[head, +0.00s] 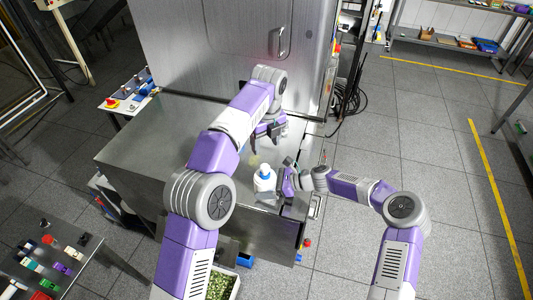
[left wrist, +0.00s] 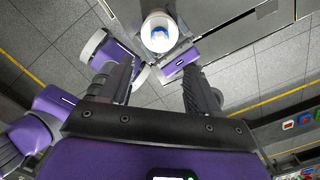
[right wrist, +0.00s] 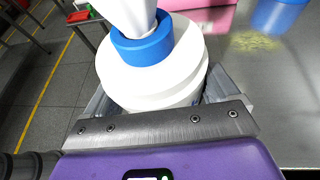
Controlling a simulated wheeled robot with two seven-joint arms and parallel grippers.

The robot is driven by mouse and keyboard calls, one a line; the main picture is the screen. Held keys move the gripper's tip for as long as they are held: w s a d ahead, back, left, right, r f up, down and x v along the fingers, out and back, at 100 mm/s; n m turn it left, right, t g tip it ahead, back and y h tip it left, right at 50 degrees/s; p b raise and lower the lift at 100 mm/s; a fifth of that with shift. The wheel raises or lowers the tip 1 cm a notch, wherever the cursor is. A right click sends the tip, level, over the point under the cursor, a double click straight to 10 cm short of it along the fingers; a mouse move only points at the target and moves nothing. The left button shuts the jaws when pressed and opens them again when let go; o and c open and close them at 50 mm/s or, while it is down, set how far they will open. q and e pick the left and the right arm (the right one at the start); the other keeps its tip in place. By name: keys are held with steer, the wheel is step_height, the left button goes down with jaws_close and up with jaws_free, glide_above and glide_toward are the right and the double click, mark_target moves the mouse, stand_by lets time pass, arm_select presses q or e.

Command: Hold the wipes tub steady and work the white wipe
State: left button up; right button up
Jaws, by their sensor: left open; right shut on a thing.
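The wipes tub (head: 264,186) is a white round tub standing upright at the right edge of the steel table in the head view. In the right wrist view the tub (right wrist: 165,85) fills the upper middle, with the white wipe (right wrist: 136,14) sticking up from its blue collar (right wrist: 146,46). My right gripper (head: 284,182) is shut on the tub's side from the right. My left gripper (head: 268,146) is open and empty, above and behind the tub. In the left wrist view the tub (left wrist: 158,42) lies beyond the open fingers (left wrist: 158,66), apart from them.
The steel table (head: 150,145) is mostly bare left of the tub. A large steel cabinet (head: 225,50) stands behind it. The right wrist view shows a blue round thing (right wrist: 276,16), a pink thing (right wrist: 208,18) and a yellowish patch (right wrist: 255,42) on the table.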

mark_target(265, 166)
arm_select(q)
steer(key=shift+m+t, duration=0.3)
steer(key=shift+m, duration=0.1)
steer(key=f, duration=1.2)
steer(key=shift+w+a, duration=0.15)
steer(key=shift+w, duration=0.1)
jaws_close()
steer(key=shift+r, duration=0.25)
stand_by(1.8)
